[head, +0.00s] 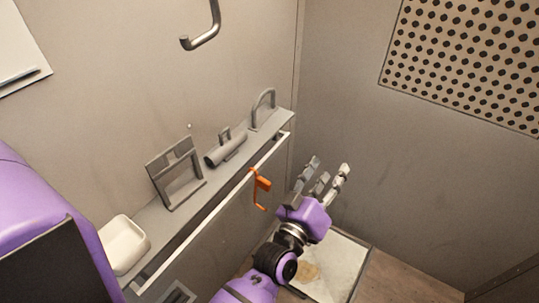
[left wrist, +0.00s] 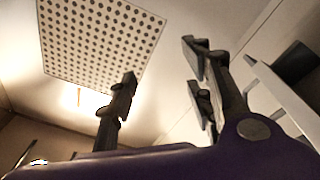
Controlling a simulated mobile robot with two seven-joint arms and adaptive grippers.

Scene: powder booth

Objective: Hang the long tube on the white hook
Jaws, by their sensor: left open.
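A grey tube-like piece (head: 226,149) with a small loop on top lies on the wall shelf in the head view. I take it for the long tube, though it looks rather short. No clearly white hook shows; a grey metal hook (head: 204,32) comes down the wall at the top, with nothing on it. My left gripper (head: 325,172) is open and empty, to the right of the shelf and apart from the tube. Its spread fingers (left wrist: 160,78) also show in the left wrist view. My right gripper is not in view.
A perforated panel (head: 465,62) is on the right wall.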

